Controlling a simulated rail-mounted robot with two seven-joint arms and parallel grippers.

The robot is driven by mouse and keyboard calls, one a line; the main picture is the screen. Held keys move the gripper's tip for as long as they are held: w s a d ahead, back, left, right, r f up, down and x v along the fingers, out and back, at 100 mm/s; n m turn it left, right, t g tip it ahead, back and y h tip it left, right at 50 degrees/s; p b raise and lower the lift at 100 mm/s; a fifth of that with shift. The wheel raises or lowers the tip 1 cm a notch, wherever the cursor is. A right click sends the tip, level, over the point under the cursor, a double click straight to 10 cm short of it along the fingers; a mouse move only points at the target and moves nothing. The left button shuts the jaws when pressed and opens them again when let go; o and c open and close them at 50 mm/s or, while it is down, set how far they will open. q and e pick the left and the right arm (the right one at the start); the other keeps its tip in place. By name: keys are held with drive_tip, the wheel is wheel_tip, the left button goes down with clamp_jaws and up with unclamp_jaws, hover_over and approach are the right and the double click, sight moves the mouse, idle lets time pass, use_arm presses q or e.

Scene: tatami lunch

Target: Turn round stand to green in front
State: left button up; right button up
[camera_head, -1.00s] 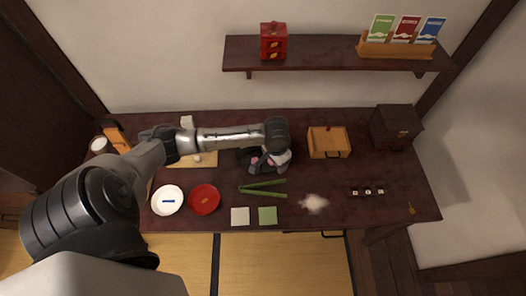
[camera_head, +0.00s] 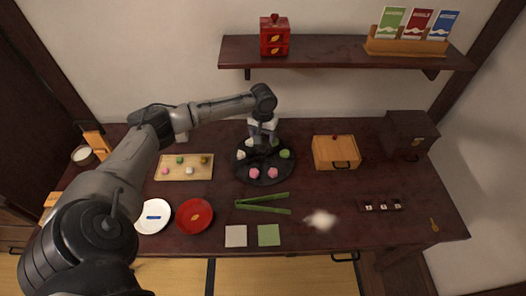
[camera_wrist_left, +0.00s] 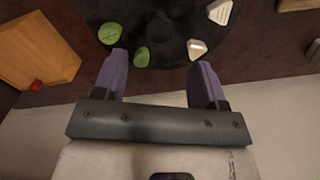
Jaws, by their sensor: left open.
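The round stand (camera_head: 263,183) is a dark disc at the middle of the table. Two pink sweets (camera_head: 263,173) lie at its front, a green one (camera_head: 284,154) at its right and a white one (camera_head: 241,154) at its left. My left gripper (camera_head: 262,142) is over the stand's back part and hides some of it. In the left wrist view the gripper (camera_wrist_left: 162,75) is open, its fingers at the stand's (camera_wrist_left: 165,28) back edge. Two green sweets (camera_wrist_left: 142,57) and two white ones (camera_wrist_left: 197,48) show there, none gripped. My right gripper is not seen.
A wooden box (camera_head: 336,153) stands right of the stand, a tray of sweets (camera_head: 185,167) left. Green tongs (camera_head: 263,203), a red plate (camera_head: 194,215) and a white plate (camera_head: 152,217) lie in front. A shelf (camera_head: 345,57) hangs behind.

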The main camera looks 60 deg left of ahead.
sight(263, 149)
use_arm(q)
wheel_tip(263, 149, down, 7)
drive_tip(key=shift+b, duration=0.85)
drive_tip(key=shift+f, duration=0.75)
clamp_jaws()
